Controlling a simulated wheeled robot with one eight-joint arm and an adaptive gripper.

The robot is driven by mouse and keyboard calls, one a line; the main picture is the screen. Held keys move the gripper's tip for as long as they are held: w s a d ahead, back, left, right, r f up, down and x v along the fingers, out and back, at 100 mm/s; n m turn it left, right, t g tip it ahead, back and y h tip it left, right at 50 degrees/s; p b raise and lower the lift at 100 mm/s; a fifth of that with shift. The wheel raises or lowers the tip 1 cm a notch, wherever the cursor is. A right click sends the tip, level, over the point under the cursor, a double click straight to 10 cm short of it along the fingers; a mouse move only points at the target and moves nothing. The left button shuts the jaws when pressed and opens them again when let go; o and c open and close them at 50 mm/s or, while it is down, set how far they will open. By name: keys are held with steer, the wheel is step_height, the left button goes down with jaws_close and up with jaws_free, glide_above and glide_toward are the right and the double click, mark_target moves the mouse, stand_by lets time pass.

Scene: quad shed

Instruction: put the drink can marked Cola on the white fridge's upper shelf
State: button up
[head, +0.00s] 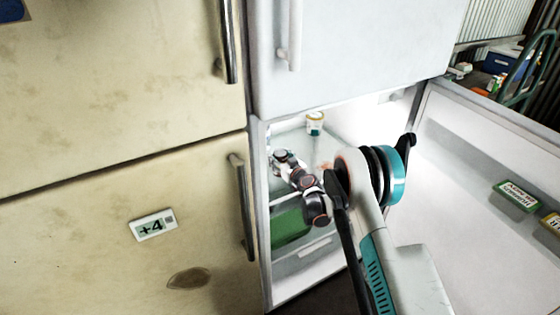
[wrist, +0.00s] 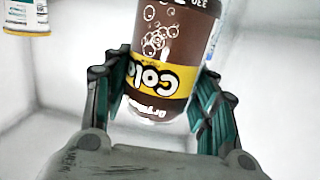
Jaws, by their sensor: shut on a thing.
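The drink can marked Cola (wrist: 168,45) is brown with a yellow band, and its lettering reads upside down in the wrist view. My gripper (wrist: 162,88) is shut on it, with a teal-lined finger on each side. In the head view my arm reaches into the open lower compartment of the white fridge (head: 355,60). The gripper end is small there, and I cannot make out the can. The upper shelf (head: 340,138) is pale and partly hidden by my arm. I cannot tell whether the can touches it.
A small white and yellow tub (head: 315,123) stands at the back of the compartment; it also shows in the wrist view (wrist: 27,16). The fridge's lower door (head: 465,175) is open to the right, with a green pack (head: 516,196) in it. A cream fridge (head: 120,90) stands left.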

steer(key=o, duration=1.3)
